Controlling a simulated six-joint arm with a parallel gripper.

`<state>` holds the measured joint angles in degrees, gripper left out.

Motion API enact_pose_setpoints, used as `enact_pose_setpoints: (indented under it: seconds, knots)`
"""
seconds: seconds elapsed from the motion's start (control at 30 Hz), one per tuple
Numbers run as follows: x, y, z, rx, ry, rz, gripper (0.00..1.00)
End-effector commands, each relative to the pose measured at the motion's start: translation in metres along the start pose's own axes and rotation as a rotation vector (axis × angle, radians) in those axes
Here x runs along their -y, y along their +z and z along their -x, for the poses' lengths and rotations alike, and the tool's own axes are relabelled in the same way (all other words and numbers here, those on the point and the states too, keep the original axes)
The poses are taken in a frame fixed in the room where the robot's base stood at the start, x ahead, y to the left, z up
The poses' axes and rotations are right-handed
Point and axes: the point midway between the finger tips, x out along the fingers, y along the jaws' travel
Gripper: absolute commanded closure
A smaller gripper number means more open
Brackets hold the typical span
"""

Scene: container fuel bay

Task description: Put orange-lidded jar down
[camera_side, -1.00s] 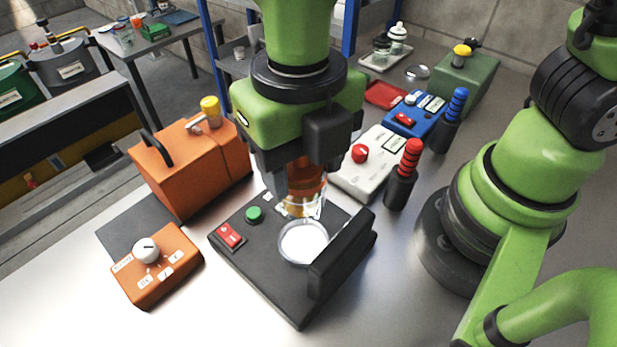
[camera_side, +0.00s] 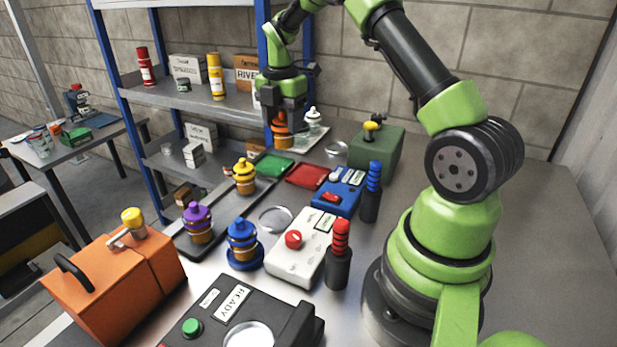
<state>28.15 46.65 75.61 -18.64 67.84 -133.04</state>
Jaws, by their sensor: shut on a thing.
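My gripper (camera_side: 281,112) is at the back of the bench and is shut on the orange-lidded jar (camera_side: 281,129). The jar is upright, with an orange lid and an amber body, and the fingers partly hide its top. It is at the left end of a pale tray (camera_side: 318,140), beside a white-lidded jar (camera_side: 312,119). I cannot tell whether its base touches the tray or is just above it.
Green (camera_side: 271,166) and red (camera_side: 307,175) mats lie in front. Yellow- (camera_side: 244,177), purple- (camera_side: 198,222) and blue-lidded (camera_side: 242,243) jars stand nearer. A green box (camera_side: 376,148) is to the right. A blue-posted shelf (camera_side: 190,97) rises behind on the left.

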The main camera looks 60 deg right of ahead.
Motion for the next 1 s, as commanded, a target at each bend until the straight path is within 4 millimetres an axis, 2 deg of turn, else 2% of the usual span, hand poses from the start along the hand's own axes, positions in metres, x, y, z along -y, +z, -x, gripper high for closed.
enact_pose_setpoints:
  seconds: [0.03,0.1,0.2,0.3,0.53,0.9,1.0]
  knots:
    - [0.005,0.021,-0.002,0.0,0.001,-0.058,0.79]
    - [0.012,0.041,-0.004,-0.001,0.001,-0.116,0.79]
    - [0.019,0.059,-0.006,0.0,0.002,-0.17,0.79]
    - [0.023,0.067,-0.013,-0.002,-0.001,-0.194,0.79]
    - [0.024,0.068,-0.057,-0.002,-0.003,-0.197,0.79]
    - [0.023,0.068,-0.102,0.0,-0.001,-0.198,0.79]
    - [0.023,0.068,-0.107,0.001,0.002,-0.197,0.79]
